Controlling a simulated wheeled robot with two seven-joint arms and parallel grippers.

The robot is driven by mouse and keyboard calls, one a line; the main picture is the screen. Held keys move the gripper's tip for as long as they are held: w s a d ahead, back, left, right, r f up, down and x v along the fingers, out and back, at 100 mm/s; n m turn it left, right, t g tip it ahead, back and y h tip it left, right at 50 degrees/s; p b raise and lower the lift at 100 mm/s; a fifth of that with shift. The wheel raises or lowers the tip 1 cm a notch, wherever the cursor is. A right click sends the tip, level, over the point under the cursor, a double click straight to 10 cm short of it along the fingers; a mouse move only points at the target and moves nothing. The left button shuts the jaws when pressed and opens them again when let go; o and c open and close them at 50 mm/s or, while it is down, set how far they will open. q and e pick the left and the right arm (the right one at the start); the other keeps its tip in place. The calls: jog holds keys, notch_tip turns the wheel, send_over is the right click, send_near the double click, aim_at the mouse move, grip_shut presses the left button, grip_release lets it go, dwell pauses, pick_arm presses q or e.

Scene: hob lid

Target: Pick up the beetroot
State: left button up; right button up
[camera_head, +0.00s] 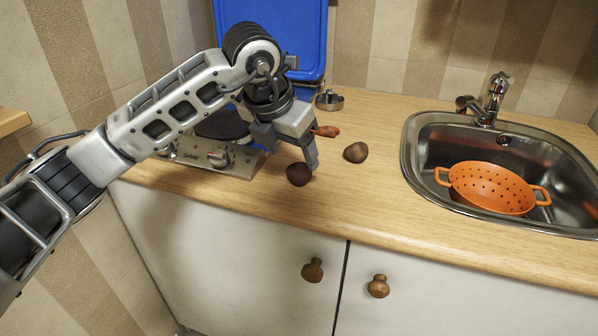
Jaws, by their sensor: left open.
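The dark purple-brown beetroot (299,175) lies on the wooden worktop near its front edge, just right of the hob. My left gripper (289,157) reaches in from the left and points down with its fingers spread apart. Its right finger comes down right beside the beetroot's upper right side; I cannot tell whether they touch. The other finger is to the left, over the hob's right end. Nothing is held between the fingers. My right gripper is not in view.
A brown round vegetable (356,152) and an orange-red piece (328,131) lie close to the right finger. The hob (217,158) is left, with a blue panel (275,35) upright behind. A small metal dish (329,101) stands behind. An orange colander (490,188) sits in the sink (418,135).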

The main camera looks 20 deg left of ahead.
aim_at(296, 165)
pick_arm(q)
jog(key=x, duration=0.5)
jog(key=shift+s, duration=0.2)
jog(key=c, duration=1.1)
jog(key=shift+o, duration=0.2)
